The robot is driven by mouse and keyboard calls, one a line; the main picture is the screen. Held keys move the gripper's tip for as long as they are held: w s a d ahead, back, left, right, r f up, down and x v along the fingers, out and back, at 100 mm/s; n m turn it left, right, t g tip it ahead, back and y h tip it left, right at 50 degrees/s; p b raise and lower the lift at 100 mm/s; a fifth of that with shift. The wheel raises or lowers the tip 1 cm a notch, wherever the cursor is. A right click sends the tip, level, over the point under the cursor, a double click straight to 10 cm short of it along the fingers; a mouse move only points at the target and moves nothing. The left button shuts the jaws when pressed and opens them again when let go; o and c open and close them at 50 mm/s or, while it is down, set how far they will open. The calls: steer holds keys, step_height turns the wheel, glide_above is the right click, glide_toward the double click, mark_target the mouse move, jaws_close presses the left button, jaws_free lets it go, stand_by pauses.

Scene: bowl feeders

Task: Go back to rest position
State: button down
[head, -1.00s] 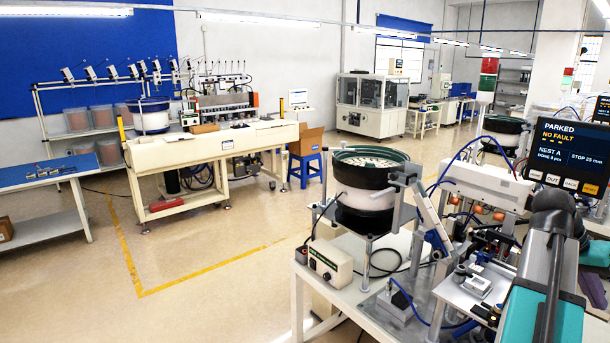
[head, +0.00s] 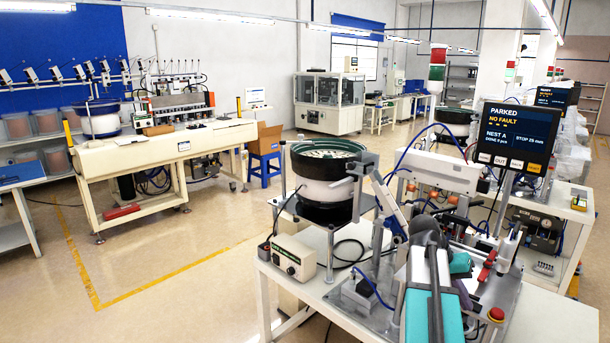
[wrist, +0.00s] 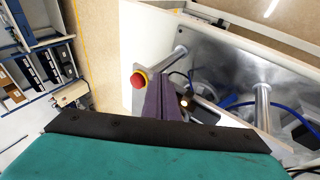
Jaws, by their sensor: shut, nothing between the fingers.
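My arm, with teal and grey covers, reaches over the front of the near workbench in the head view. My gripper (wrist: 162,102) shows in the wrist view as two purple fingers pressed together, with nothing between them. The fingers are over the bench area, and in the picture they lie just right of a red stop button (wrist: 138,80). How far they are above the surface I cannot tell. In the head view my arm mostly hides the gripper; the red stop button (head: 495,314) stands to its right.
The bowl feeder (head: 325,185) and a beige control box (head: 294,257) stand left of my arm. A screen (head: 517,135) reading PARKED, NO FAULT is on a post at right. A white horizontal unit (head: 440,175) lies behind. Open floor (head: 180,285) is at left.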

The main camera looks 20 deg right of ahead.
steer(key=w+a+f+n+y+b, duration=0.1)
steer(key=a+f+n, duration=0.1)
steer(key=a+f, duration=0.75)
steer(key=w+a+f+n+g+b, duration=0.15)
steer(key=a+f, duration=0.45)
steer(key=f, duration=0.7)
steer(key=a+f+n+t+y+b, duration=0.1)
steer(key=a+f+n+b, duration=0.15)
steer(key=a+f, duration=0.7)
steer(key=s+a+f+n+y+b, duration=0.1)
steer(key=s+a+f+n, duration=0.2)
steer(key=s+a+f, duration=0.6)
steer(key=s+a+f+n+g+y+b, duration=0.1)
steer(key=s+a+f+n+y, duration=0.1)
steer(key=s+a+f, duration=0.7)
steer(key=shift+a+f+n+y+b, duration=0.35)
steer(key=shift+a+f, duration=1.6)
steer(key=shift+f, duration=2.15)
